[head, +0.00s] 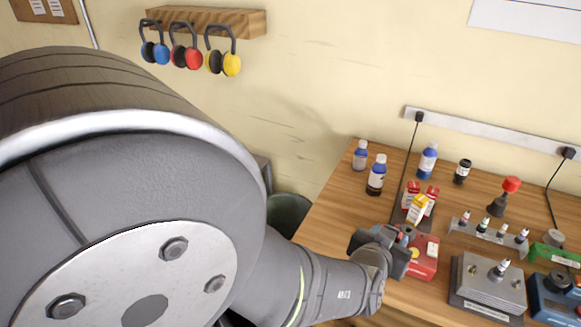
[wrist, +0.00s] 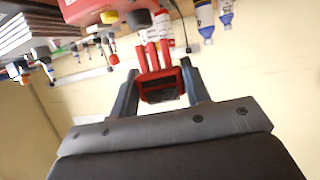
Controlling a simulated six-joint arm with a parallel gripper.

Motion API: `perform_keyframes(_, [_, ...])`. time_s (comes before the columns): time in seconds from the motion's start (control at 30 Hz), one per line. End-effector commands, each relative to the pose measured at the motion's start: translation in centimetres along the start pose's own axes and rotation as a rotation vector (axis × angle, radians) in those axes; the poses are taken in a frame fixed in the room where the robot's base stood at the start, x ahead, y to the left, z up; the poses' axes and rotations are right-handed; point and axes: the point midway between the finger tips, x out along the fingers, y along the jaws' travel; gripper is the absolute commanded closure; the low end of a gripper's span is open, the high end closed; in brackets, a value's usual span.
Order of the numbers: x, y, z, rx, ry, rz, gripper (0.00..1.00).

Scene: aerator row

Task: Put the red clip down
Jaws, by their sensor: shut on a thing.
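My gripper (wrist: 159,72) is shut on the red clip (wrist: 162,86), which sits between the two fingers in the wrist view. The clip shows as a red frame with a dark opening, and red-and-white shapes lie directly beyond it. In the head view my gripper (head: 396,243) is over the front left of the wooden table, beside a red box (head: 422,262) with a yellow knob. The clip is mostly hidden there. I cannot tell whether it touches anything beneath.
Red-and-white cartons and a yellow one (head: 418,209) stand just behind my gripper. Several bottles (head: 376,176) stand further back. A rack of small vials (head: 492,234) and a grey metal box (head: 487,287) are to the right. Bare wood (head: 340,215) lies to the left.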

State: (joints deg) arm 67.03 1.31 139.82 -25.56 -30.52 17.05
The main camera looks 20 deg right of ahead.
Motion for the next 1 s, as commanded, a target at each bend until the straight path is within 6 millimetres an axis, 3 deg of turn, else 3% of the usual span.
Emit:
perform_keyframes(0.47, [0.5,-0.8,0.4,0.002,0.0,-0.006,0.79])
perform_keyframes(1.0, [4.2,-7.1,3.2,-0.002,-0.003,-0.005,0.79])
